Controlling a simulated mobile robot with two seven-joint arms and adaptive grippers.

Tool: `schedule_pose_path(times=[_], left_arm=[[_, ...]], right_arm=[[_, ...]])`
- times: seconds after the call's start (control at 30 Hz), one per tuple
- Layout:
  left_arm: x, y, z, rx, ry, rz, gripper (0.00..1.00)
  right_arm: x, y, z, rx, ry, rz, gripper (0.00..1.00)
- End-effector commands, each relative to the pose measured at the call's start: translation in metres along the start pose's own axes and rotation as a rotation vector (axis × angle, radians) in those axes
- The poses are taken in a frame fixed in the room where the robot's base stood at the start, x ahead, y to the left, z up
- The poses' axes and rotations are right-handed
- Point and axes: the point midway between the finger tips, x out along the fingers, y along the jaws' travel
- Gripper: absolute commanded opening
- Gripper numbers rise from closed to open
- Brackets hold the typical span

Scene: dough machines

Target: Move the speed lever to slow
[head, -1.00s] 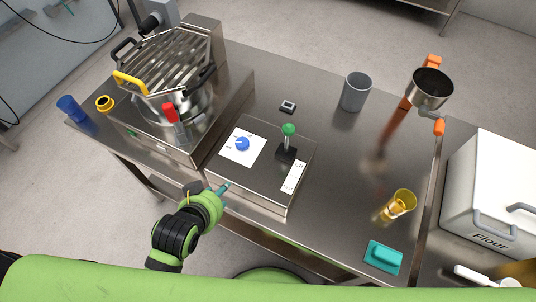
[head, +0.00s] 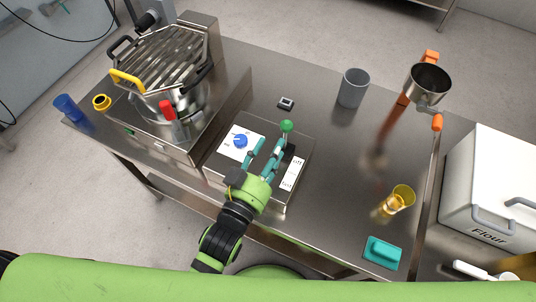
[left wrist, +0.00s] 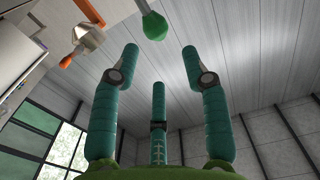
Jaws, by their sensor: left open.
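The speed lever (head: 286,127) has a green ball knob and stands on a metal control box (head: 222,169) on the table. It stands beside a white label strip (head: 292,174), and its base is partly hidden by my gripper. My left gripper (head: 265,147) is open over the box, its teal fingers pointing at the lever from the near side. In the left wrist view the green knob (left wrist: 155,26) shows beyond the spread fingers (left wrist: 160,85), apart from them. My right gripper is not in view.
A blue dial (head: 240,141) on a white plate sits left of my gripper on the box. The dough machine (head: 160,75) stands at the left. A grey cup (head: 352,88), yellow cup (head: 397,200) and teal scraper (head: 382,252) stand to the right.

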Motion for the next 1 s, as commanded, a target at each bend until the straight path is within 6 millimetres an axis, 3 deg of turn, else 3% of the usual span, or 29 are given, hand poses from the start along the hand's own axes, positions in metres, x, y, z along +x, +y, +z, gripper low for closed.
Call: schedule_pose_path(times=[0.9,1.0], left_arm=[[0.075,-0.001,0.000,0.002,0.004,-0.002,0.46],[0.075,-0.002,-0.001,0.002,0.001,-0.002,0.46]], right_arm=[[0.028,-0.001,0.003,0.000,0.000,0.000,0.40],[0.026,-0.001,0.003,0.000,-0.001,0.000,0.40]])
